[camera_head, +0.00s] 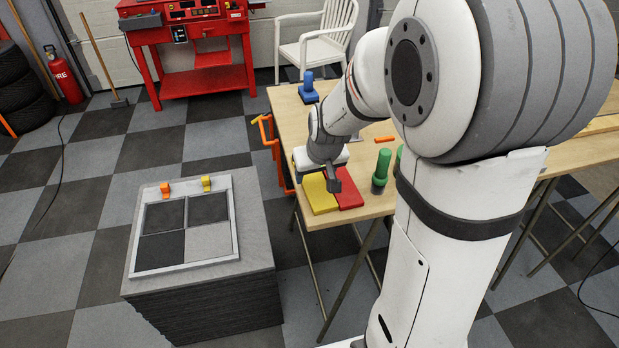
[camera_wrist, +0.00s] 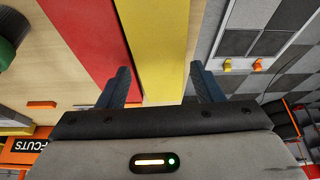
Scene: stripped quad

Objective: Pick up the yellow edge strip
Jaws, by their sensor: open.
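The yellow edge strip (camera_head: 317,196) lies flat near the front edge of the wooden table, right beside a red strip (camera_head: 347,194). In the wrist view the yellow strip (camera_wrist: 157,42) runs up between my two dark fingers, with the red strip (camera_wrist: 82,38) along its left side. My gripper (camera_head: 333,182) is over the strips, pointing down, and partly hides them in the head view. In the wrist view my gripper (camera_wrist: 161,82) is open, with one finger on each side of the yellow strip. I cannot tell how far the fingertips are above the table.
A green-handled tool (camera_head: 381,170) stands right of the strips. A blue-handled tool (camera_head: 308,90) and an orange piece (camera_head: 385,139) are farther back. An orange bin (camera_head: 268,135) hangs at the table's left edge. A grey stand (camera_head: 205,290) with a tile frame stands left.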

